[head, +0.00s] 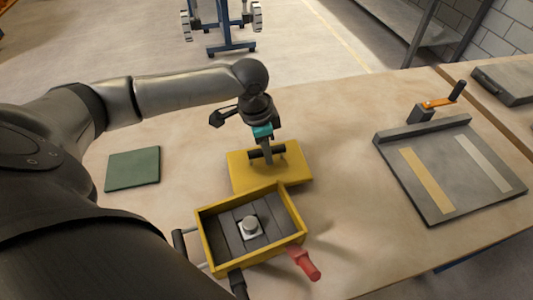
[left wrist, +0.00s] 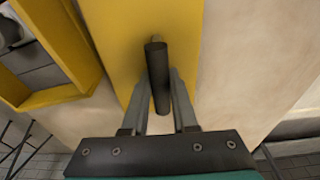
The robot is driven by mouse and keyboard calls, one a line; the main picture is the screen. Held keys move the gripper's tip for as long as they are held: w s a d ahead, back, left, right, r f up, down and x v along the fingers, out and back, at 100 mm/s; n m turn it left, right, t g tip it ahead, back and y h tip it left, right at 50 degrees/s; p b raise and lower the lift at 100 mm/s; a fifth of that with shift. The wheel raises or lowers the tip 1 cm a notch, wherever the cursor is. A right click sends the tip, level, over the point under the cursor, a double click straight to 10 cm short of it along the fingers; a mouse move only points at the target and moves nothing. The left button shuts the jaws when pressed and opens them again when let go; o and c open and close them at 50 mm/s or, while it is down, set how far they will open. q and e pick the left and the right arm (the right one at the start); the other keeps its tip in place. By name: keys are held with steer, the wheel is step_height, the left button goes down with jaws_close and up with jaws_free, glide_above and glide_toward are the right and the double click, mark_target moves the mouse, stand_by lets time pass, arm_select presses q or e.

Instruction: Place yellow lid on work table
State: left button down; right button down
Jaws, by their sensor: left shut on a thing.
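The yellow lid (head: 240,175) is a flat yellow plate with a black bar handle (head: 257,154). It is level, just behind the yellow box, on or very close above the work table (head: 340,120); I cannot tell whether it touches. My left gripper (head: 267,157) points down and is shut on the handle. In the left wrist view the two fingers (left wrist: 160,90) straddle the dark handle (left wrist: 157,62), with the yellow lid (left wrist: 125,30) below. The yellow box (head: 207,240) is open, and a small metal knob stands inside it. My right gripper is not in view.
A red handle (head: 304,263) sticks out at the box's front right. A green mat (head: 133,168) lies at the left. A grey plate with two strips (head: 470,185) lies at the right. The table between lid and grey plate is clear.

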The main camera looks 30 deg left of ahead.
arm_select(q)
steer(key=shift+f, duration=0.35)
steer(key=shift+r, duration=0.1)
steer(key=c, duration=1.2)
jaws_free()
steer(key=o, duration=0.5)
steer(key=shift+r, duration=0.1)
step_height(320, 180, up, 12)
steer(key=s+a+p, duration=0.1)
steer(key=p, duration=0.2)
steer(key=shift+s+p, duration=0.2)
steer(key=shift+p, duration=0.2)
